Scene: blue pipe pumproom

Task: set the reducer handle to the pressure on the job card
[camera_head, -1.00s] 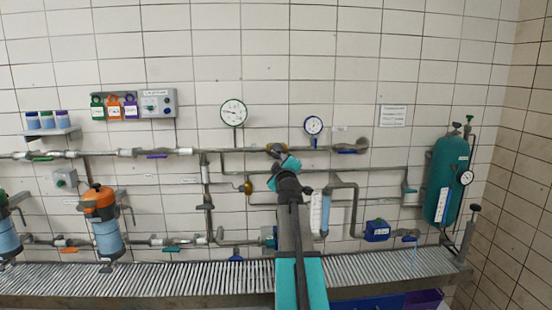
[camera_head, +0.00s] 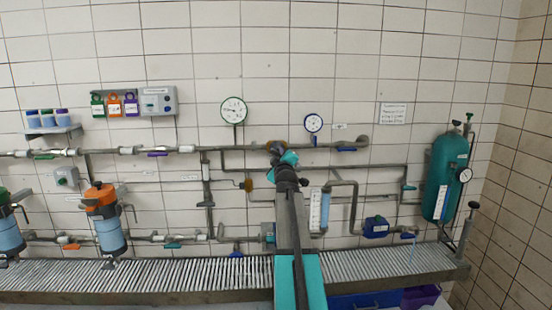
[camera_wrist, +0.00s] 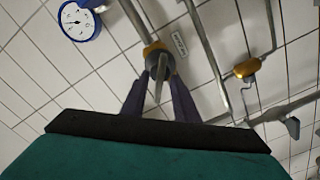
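The brass-coloured reducer (camera_head: 276,146) sits on the upper pipe between the green-rimmed gauge (camera_head: 234,110) and the blue-rimmed gauge (camera_head: 313,123). It also shows in the wrist view (camera_wrist: 155,48), with its narrow grey handle (camera_wrist: 160,84) pointing towards me. My gripper (camera_wrist: 161,72) has its two dark purple fingers on either side of the handle. Whether both fingers press on it cannot be told. In the head view my gripper (camera_head: 281,156) covers part of the reducer. The blue-rimmed gauge shows again in the wrist view (camera_wrist: 78,19); its reading is too small. A white printed sheet (camera_head: 392,113), unreadable, hangs at the right.
A second brass fitting (camera_head: 249,185) is on the pipe below left. A green tank (camera_head: 446,178) stands at the right, and an orange-topped filter (camera_head: 103,215) at the left. A ribbed grating (camera_head: 180,277) runs along the bottom.

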